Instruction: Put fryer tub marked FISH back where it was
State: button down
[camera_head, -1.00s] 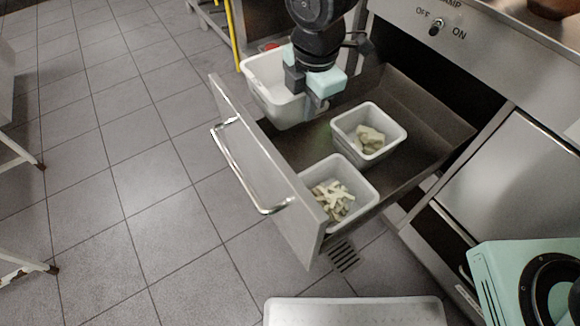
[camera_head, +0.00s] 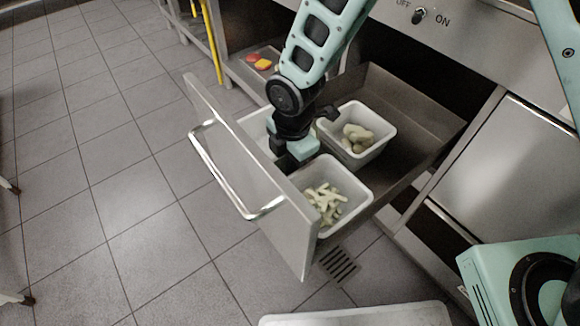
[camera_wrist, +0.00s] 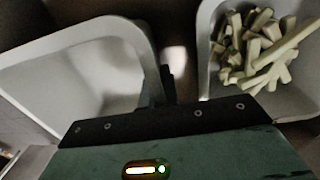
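An empty white tub (camera_head: 250,121) is inside the open drawer, at its left end behind the drawer front. My arm and the drawer front hide much of it, and no FISH marking is visible. My gripper (camera_head: 284,160) points down at the tub's near right side, beside the tub of cut chips. In the wrist view the empty tub (camera_wrist: 85,75) is at left, and its right wall runs in at my gripper (camera_wrist: 168,88), which appears shut on that wall. I cannot tell whether the tub's base touches the drawer floor.
The open drawer (camera_head: 425,135) also holds a white tub of cut chips (camera_head: 357,208) at the front and a tub of pale lumps (camera_head: 378,150) behind. The drawer front (camera_head: 235,155) stands up close to my gripper. Bare drawer floor lies to the right.

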jog(key=shift+f, duration=1.3)
jog(key=shift+f, duration=0.1)
jog(key=c, duration=1.7)
grip_release()
jog(key=r+p, duration=0.1)
jog(key=r, duration=0.3)
jog(key=r+p, duration=0.1)
jog(key=r, duration=0.3)
jog(key=r+p, duration=0.1)
jog(key=r, duration=0.3)
jog(key=shift+s+d+r, duration=0.2)
jog(key=shift+s+d, duration=0.1)
jog(key=shift+s, duration=0.05)
jog(key=s+d+r+m, duration=0.3)
jog(key=s+r+m, duration=0.1)
jog(key=s+m, duration=0.1)
jog(key=s+d+r+m, duration=0.4)
jog(key=s+m, duration=0.2)
jog(key=s+d+r+m, duration=0.4)
jog(key=s+m, duration=0.2)
jog(key=shift+s+d+g, duration=0.15)
jog(key=shift+s+g, duration=0.15)
